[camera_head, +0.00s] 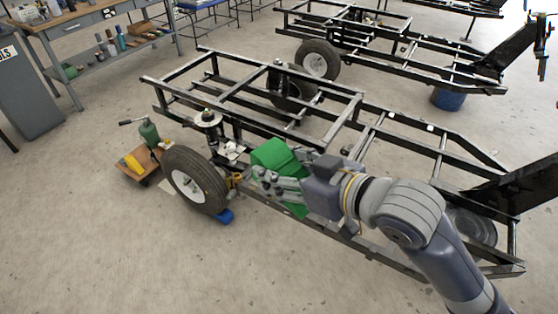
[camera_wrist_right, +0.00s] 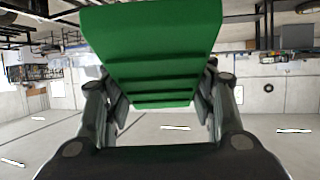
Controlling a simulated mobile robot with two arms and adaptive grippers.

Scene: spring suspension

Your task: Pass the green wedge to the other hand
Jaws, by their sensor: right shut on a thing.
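The green wedge (camera_head: 272,157) is in my right gripper (camera_head: 268,182), above the near rail of the black chassis frame, just right of the near wheel. In the right wrist view the wedge (camera_wrist_right: 155,45) shows its ridged face between the two fingers of the right gripper (camera_wrist_right: 160,100). My right gripper is shut on it. More green shows below the fingers in the head view, partly hidden by them. My left gripper is not in view.
The near wheel (camera_head: 194,180) has a small blue block (camera_head: 224,216) at its foot. A wooden board (camera_head: 140,165) with a yellow item and a green bottle jack (camera_head: 149,133) stands left. A workbench (camera_head: 90,22) is at the back left. Open floor lies in front.

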